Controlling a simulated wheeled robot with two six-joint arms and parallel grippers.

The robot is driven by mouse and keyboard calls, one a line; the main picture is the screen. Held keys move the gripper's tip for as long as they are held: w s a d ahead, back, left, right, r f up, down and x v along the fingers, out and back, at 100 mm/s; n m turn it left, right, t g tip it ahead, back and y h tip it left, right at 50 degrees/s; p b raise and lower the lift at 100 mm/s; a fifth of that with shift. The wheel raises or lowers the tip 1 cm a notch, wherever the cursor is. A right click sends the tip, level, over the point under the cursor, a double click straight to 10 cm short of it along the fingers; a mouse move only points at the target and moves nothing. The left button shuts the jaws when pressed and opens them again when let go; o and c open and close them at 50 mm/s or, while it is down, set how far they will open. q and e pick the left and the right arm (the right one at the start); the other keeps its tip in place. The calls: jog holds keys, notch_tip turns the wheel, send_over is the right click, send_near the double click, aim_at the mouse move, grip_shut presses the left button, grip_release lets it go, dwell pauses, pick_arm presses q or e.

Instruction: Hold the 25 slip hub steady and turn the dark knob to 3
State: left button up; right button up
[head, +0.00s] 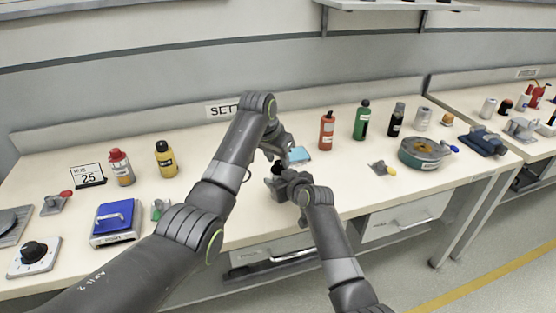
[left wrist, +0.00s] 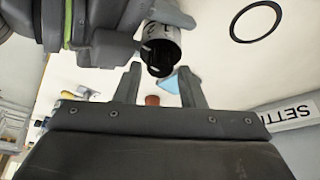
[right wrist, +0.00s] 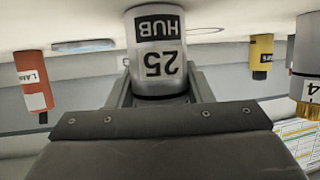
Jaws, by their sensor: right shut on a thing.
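My right gripper (head: 283,184) is shut on the silver hub (right wrist: 158,55), which carries a "HUB 25" label and appears upside down in the right wrist view. The hub (left wrist: 163,38) also shows in the left wrist view with its dark end toward my left gripper; I cannot tell the details of that end. In the head view the grippers mostly hide the hub. My left gripper (left wrist: 160,88) is open, its two fingers apart and nothing clearly between them; the hub lies just beyond the fingertips. A dark knob (head: 35,249) sits on a pale dial plate at the front left of the bench.
A blue pad (head: 299,154) lies behind the grippers. A red bottle (head: 327,131), a green bottle (head: 361,121) and a round device (head: 424,153) stand right.

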pick_arm(q)
jog(key=shift+w+d+f, duration=0.15)
jog(key=shift+f, duration=0.4)
jog(key=shift+c, duration=0.5)
jog(key=c, duration=0.6)
jog(key=shift+n+t+y, duration=0.3)
jog(key=shift+n+y, duration=0.3)
jog(key=shift+n, duration=1)
jog(key=shift+c, duration=0.2)
jog(key=o, duration=0.7)
jog(key=shift+o, duration=0.2)
jog(key=shift+r, duration=0.1)
jog(key=v, duration=1.1)
jog(key=shift+s+r, duration=0.25)
jog(key=shift+r, duration=0.1)
